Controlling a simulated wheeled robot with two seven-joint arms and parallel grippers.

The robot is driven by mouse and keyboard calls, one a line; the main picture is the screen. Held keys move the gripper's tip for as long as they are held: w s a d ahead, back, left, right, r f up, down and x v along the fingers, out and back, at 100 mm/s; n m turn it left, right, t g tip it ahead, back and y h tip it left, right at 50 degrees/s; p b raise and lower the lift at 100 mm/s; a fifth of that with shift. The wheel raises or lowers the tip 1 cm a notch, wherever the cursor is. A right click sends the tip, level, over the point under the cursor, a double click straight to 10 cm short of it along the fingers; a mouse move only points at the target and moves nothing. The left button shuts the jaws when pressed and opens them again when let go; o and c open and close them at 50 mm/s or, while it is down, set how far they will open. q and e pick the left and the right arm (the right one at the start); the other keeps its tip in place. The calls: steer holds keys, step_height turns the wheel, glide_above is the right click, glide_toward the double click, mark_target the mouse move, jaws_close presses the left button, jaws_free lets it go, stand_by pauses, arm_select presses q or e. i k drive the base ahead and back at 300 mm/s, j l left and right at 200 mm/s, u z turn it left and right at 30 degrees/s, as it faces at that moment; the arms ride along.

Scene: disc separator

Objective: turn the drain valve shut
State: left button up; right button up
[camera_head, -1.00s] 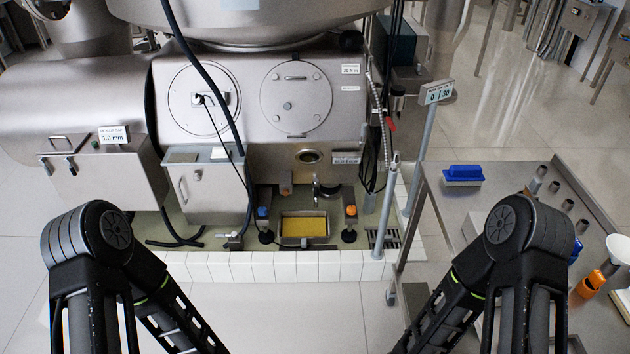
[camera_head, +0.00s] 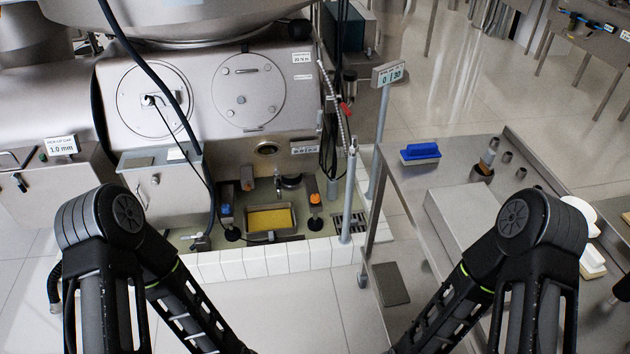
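The steel separator (camera_head: 215,85) stands at the back left. Low on its front, above a tiled sump, a small dark fitting with a thin upright lever (camera_head: 278,185) sits over a tray of yellow material (camera_head: 270,220); it may be the drain valve, but I cannot tell its setting. A blue-topped fitting (camera_head: 227,212) and an orange-topped fitting (camera_head: 315,201) stand on either side of the tray. A small pale fitting (camera_head: 200,242) sits at the sump's left. My two forearms run off the bottom edge, apart from all of these, and both grippers are out of view.
A white tiled curb (camera_head: 265,262) edges the sump. A grey post (camera_head: 349,195) stands at its right corner. A steel table (camera_head: 400,215) with a blue brush (camera_head: 420,152) fills the right side. Bare floor (camera_head: 300,310) lies between my arms.

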mark_target(277, 175)
steer(key=i+j+z, duration=0.2)
steer(key=z, duration=0.2)
steer(key=i+j+z, duration=0.15)
steer(key=z, duration=0.25)
steer(key=i+j+z, duration=0.1)
steer(key=j+z, duration=0.3)
steer(key=i+j, duration=0.1)
steer(key=j, duration=0.3)
steer(key=i+j+z, duration=0.15)
steer(key=j, duration=0.25)
steer(key=i+j, duration=0.1)
steer(key=j, duration=0.3)
steer(key=i+j+z, duration=0.15)
steer(key=j, duration=0.3)
steer(key=k+l, duration=0.05)
